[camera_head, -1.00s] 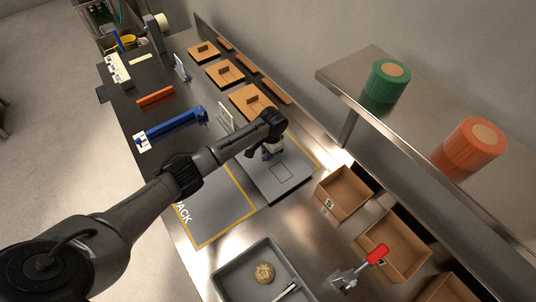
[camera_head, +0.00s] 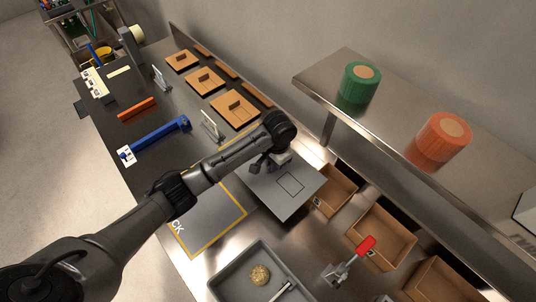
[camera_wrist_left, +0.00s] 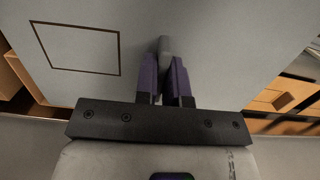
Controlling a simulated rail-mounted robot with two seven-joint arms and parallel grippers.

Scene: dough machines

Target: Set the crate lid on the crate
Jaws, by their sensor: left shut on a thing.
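The crate lid (camera_head: 290,199) is a flat grey plate with a dark square outline. My left gripper (camera_head: 264,164) is shut on its small grey upright handle, which shows between the fingers in the left wrist view (camera_wrist_left: 164,48). In the head view the lid appears raised, overlapping the yellow-edged mat and the near edge of a cardboard box. A grey open crate (camera_head: 216,285) stands at the bottom of the head view, apart from the lid. It holds a round dough piece (camera_head: 260,274) and a light-handled tool (camera_head: 284,290). My right gripper is not in view.
Open cardboard boxes (camera_head: 382,236) line the right side under a metal shelf (camera_head: 410,115) with green (camera_head: 359,82) and orange (camera_head: 443,137) tubs. A red-handled metal tool (camera_head: 352,258) is beside the crate. The yellow-edged mat (camera_head: 207,224) has bare space.

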